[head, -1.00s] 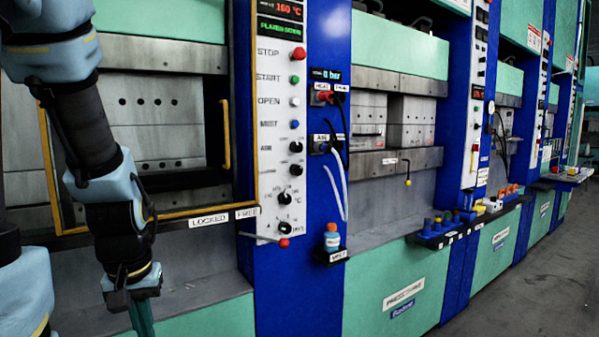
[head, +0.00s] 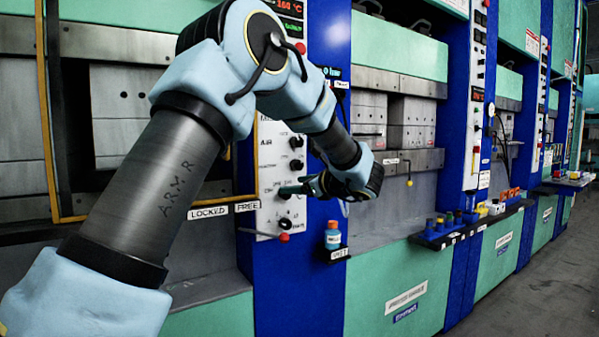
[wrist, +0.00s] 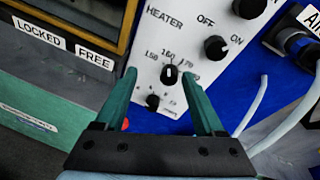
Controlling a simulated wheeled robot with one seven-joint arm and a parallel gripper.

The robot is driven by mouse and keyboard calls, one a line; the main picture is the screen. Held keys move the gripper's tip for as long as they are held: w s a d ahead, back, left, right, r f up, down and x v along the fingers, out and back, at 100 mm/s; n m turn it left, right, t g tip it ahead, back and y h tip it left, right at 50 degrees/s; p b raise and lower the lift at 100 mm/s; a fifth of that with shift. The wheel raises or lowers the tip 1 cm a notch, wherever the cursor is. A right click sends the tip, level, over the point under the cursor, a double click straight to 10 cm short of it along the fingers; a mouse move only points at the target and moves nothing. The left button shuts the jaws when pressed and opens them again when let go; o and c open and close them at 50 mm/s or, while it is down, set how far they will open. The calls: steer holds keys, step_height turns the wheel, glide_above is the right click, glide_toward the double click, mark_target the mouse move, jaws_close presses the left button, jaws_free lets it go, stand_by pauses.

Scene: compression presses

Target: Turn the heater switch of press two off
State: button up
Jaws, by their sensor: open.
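The heater switch is a black knob (wrist: 216,48) on a white panel, with HEATER, OFF and ON printed around it in the wrist view. Its pale mark appears to lie on the ON side, though it is small. In the head view the switch (head: 296,164) sits just above my gripper (head: 288,189). In the wrist view my gripper (wrist: 158,79) is open and empty, its two green fingers pointing at the panel. The temperature dial (wrist: 170,75), marked 150 to 170, shows between the fingers; contact cannot be told. The heater switch lies outside them, up and right.
Another knob (wrist: 249,8) is above the heater switch, and a small one (wrist: 152,102) is below the dial. A LOCKED/FREE strip (head: 208,212) borders the panel at left. Hoses (wrist: 253,106) hang at right. A blue bottle (head: 332,236) stands on a small shelf below.

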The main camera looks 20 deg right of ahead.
mark_target(299, 165)
steer(key=s+d+r+m+t+h, duration=0.1)
steer(key=d+r+m+t, duration=0.1)
steer(key=d+r, duration=0.35)
steer(key=p+x, duration=0.1)
steer(key=x, duration=0.2)
steer(key=d+f+p+x, duration=0.1)
steer(key=x, duration=0.2)
steer(key=p+x, duration=0.1)
steer(key=x, duration=0.3)
steer(key=shift+w+d+f, duration=0.15)
jaws_close()
